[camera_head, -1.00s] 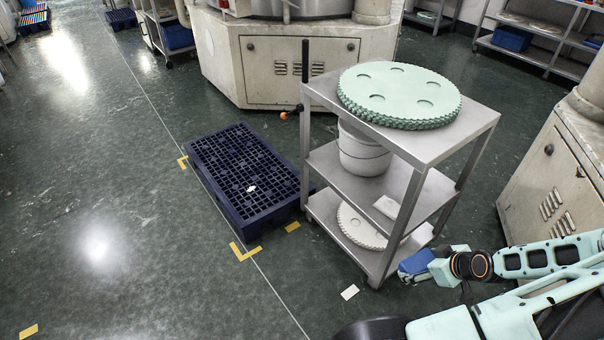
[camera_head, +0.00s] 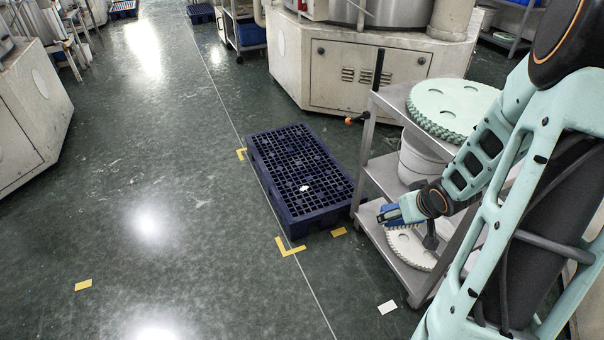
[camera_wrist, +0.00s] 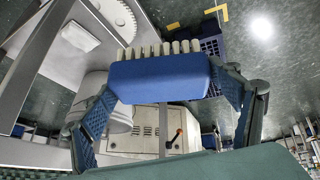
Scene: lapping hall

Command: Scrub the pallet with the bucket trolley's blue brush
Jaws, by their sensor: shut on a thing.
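The blue brush (camera_wrist: 158,80) has a block back and a row of cream bristles. My gripper (camera_head: 398,212) is shut on it; in the wrist view a finger shows on each side of the block. In the head view the brush (camera_head: 387,214) is small and partly hidden by my gripper, in front of the trolley's lower part. The dark blue grid pallet (camera_head: 275,150) lies on the floor to the left, apart from the brush, with a small white patch (camera_head: 304,188) on top. The steel trolley (camera_head: 380,172) carries a white bucket (camera_head: 415,160) on its middle shelf.
A pale green toothed disc (camera_head: 450,105) lies on the trolley's top and a white disc (camera_head: 408,247) on its bottom shelf. A lever with an orange end (camera_head: 356,120) shows near the pallet. The floor left of the pallet is clear. A machine cabinet (camera_head: 360,75) stands behind.

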